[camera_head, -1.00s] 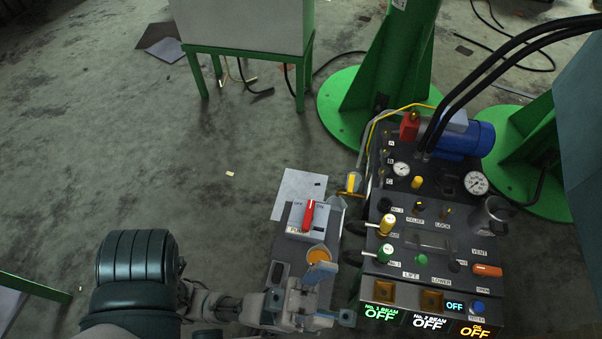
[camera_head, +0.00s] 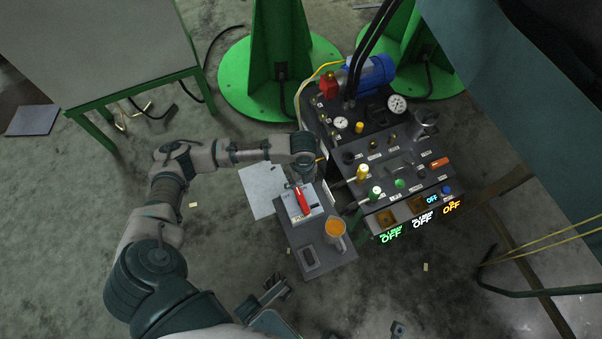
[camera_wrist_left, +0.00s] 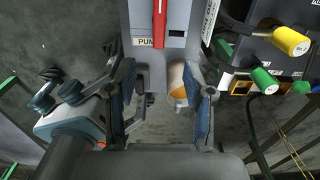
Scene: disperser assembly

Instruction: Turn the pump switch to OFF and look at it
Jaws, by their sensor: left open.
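The pump switch is a pale box (camera_head: 316,209) with a red handle (camera_head: 303,201), standing on a grey plate left of the control console. The handle also shows at the top of the left wrist view (camera_wrist_left: 160,20), lying along the box. Whether it points to ON or OFF is not readable now. My left gripper (camera_head: 301,179) is mostly hidden under its wrist at the box's far end. In the left wrist view its fingers (camera_wrist_left: 158,85) are spread, with nothing between them held. A gripper-like part at the bottom edge is partly cut off; I cannot tell its state.
A cup with orange content (camera_head: 336,229) stands close beside the switch box. The console (camera_head: 385,170) with valves, gauges and displays reading OFF is right of it. A green post base (camera_head: 265,85) and a white sheet (camera_head: 262,188) lie behind. Floor at left is open.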

